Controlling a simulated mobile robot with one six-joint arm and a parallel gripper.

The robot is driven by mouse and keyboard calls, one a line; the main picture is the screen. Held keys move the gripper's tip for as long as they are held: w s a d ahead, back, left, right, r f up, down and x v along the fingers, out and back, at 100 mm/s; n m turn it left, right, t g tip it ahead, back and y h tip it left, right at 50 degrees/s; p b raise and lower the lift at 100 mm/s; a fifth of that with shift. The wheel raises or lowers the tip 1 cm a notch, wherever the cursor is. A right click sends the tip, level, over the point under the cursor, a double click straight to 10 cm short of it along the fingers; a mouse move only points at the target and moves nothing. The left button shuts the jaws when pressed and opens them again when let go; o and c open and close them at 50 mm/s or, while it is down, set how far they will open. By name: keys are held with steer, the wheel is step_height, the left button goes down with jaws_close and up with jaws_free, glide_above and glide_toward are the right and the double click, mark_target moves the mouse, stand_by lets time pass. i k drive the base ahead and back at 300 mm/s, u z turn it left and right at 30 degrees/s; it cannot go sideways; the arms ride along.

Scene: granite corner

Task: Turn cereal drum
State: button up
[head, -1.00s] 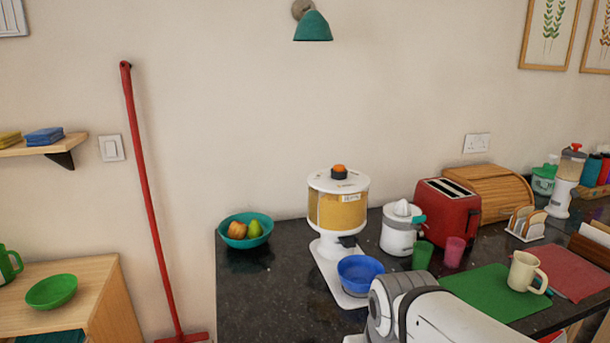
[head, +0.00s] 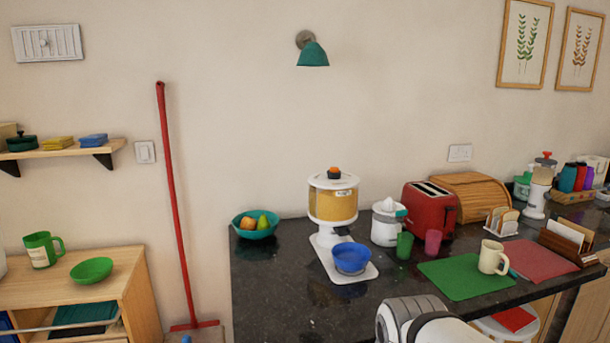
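The cereal drum (head: 333,205) is a clear drum of yellow cereal with a white lid and an orange-and-black knob (head: 334,172) on top. It stands upright on a white stand with a flat white base (head: 358,274) on the dark counter. A blue bowl (head: 351,260) sits on that base, below the drum. Part of my white arm shows at the bottom edge, in front of the counter and to the right of the drum. My gripper is out of the picture.
The dark counter (head: 275,290) is bare at front left. A teal fruit bowl (head: 255,228) stands left of the drum. A white juicer (head: 385,227), green cup (head: 404,246), pink cup (head: 432,242) and red toaster (head: 430,210) stand to its right. A cream mug (head: 493,257) stands on a green mat (head: 450,281).

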mark_target(333, 198)
steer(key=z, duration=0.15)
steer(key=i, duration=0.9)
steer(key=u, duration=0.05)
